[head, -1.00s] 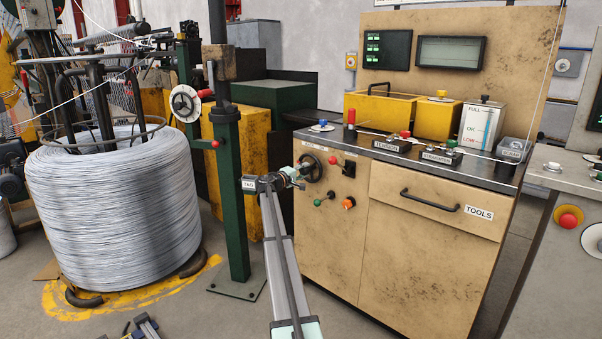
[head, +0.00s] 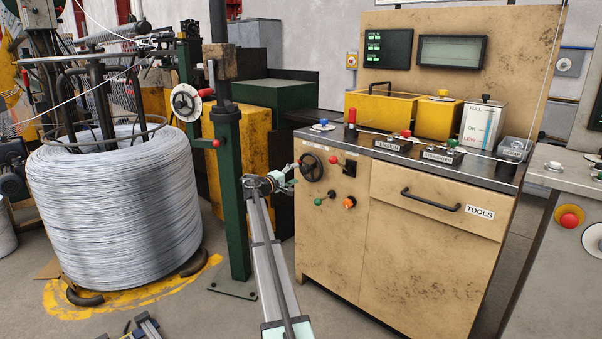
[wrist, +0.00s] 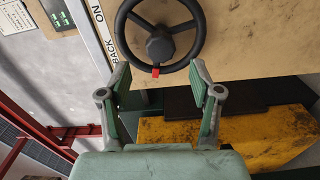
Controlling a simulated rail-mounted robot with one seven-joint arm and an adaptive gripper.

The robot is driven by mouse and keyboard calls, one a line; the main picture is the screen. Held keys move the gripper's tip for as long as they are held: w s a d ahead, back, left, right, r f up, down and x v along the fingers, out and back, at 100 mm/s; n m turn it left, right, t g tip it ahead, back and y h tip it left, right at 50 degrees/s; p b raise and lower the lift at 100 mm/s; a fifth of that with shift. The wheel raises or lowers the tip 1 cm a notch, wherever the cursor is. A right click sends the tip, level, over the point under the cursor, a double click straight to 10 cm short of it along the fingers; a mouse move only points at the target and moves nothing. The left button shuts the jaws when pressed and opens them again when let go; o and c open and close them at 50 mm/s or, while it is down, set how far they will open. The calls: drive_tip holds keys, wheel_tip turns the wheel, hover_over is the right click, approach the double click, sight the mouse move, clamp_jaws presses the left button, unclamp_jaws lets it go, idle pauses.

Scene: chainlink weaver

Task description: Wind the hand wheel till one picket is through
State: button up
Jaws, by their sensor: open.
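The black hand wheel (head: 311,168) is on the front of the tan cabinet, at its upper left. In the wrist view the hand wheel (wrist: 160,42) shows three spokes, a dark hub and a small red mark at its lower rim. A label beside it reads "BACK" and "ON". My gripper (head: 289,177) is just left of the wheel in the head view, apart from it. In the wrist view my gripper (wrist: 161,82) is open and empty, with its fingers below the wheel's rim on either side of the red mark. No picket can be made out.
The floor before the cabinet is clear.

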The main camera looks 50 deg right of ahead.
drive_tip(key=a, duration=0.5)
idle(0.3)
